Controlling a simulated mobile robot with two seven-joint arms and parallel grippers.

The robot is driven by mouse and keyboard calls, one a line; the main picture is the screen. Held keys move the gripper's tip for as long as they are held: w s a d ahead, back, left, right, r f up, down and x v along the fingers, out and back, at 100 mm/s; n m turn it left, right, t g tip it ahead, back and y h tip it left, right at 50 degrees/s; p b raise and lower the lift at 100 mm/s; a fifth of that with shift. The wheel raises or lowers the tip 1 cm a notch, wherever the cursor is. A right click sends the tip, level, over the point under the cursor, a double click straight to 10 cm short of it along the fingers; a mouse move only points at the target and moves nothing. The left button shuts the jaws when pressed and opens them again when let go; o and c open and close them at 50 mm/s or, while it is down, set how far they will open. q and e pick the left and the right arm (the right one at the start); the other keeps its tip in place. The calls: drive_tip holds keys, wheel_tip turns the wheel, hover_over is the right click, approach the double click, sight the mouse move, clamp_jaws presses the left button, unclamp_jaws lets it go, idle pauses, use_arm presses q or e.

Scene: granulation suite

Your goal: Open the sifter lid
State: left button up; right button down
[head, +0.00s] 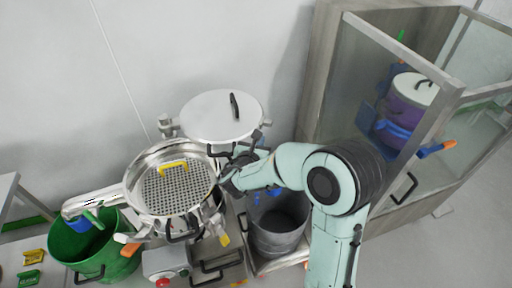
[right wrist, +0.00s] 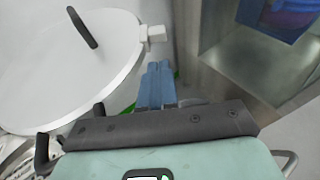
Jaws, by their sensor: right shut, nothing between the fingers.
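The sifter (head: 133,190) is a round steel bowl with a perforated screen (head: 175,190) exposed and a yellow handle on it. Its round pale lid (head: 210,118) with a dark handle (head: 235,105) sits off to the upper right of the bowl, clear of most of the screen. In the right wrist view the lid (right wrist: 60,65) fills the upper left, with a white clamp (right wrist: 151,34) at its rim. My right gripper (right wrist: 156,68) is shut and empty beside the lid's edge; its blue fingers appear apart from the rim. My left gripper is not in view.
A green bucket (head: 125,262) stands at the lower left under the spout. A grey metal bin (head: 278,235) stands below my right arm. A glass-fronted cabinet (head: 345,95) holding a purple container (head: 402,108) is at the right.

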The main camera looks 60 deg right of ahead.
sight(267, 125)
drive_tip(key=x, duration=0.4)
drive_tip(key=r+x, duration=0.1)
drive_tip(key=x, duration=0.2)
drive_tip(key=shift+d+p, duration=0.3)
drive_tip(key=shift+p, duration=0.1)
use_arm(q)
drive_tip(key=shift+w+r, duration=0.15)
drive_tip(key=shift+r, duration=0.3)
